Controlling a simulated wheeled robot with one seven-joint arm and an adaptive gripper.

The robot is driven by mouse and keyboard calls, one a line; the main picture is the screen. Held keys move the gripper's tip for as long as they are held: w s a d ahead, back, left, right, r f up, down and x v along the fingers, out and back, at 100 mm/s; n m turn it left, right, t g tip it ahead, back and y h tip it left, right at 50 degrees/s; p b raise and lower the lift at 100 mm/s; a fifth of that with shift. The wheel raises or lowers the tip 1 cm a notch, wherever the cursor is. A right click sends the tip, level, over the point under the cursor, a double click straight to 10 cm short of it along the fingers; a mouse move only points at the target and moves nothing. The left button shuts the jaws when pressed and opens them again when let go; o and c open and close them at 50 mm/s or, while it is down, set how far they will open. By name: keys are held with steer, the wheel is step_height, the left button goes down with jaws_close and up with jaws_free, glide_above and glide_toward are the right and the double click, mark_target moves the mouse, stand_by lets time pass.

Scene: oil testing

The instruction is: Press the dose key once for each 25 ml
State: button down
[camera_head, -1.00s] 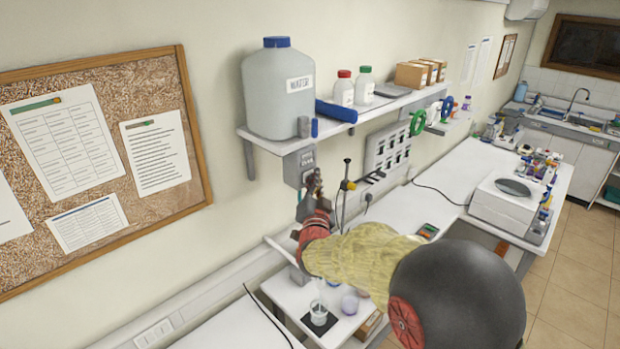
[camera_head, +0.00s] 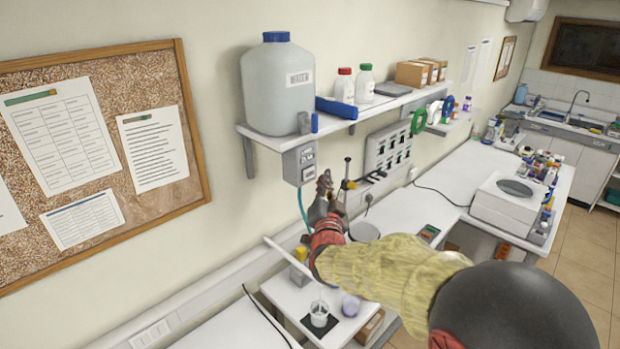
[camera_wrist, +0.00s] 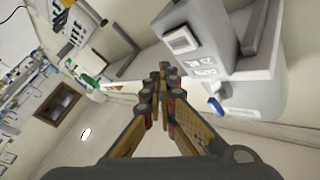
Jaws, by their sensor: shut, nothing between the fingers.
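The grey dosing unit (camera_head: 299,163) hangs under the shelf below the water tank (camera_head: 279,88). In the wrist view the unit (camera_wrist: 192,45) shows a small display (camera_wrist: 180,40) and a few keys (camera_wrist: 203,66) beside it. Their markings are too small to read. My gripper (camera_head: 324,178) is shut and empty, just right of and below the unit. In the wrist view the gripper's fingertips (camera_wrist: 161,70) are together, apart from the unit's face. A clear beaker (camera_head: 319,312) stands on a black pad on the small lower table.
The shelf (camera_head: 375,110) also bears bottles, a blue object and brown boxes. A black-tipped upright fixture (camera_head: 347,170) and a wall panel (camera_head: 388,150) are right of my gripper. The white bench (camera_head: 440,185) runs to the right. A corkboard (camera_head: 100,150) fills the left wall.

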steer(key=shift+s+d+b, duration=0.7)
steer(key=shift+s+d, duration=0.3)
steer(key=shift+d, duration=0.05)
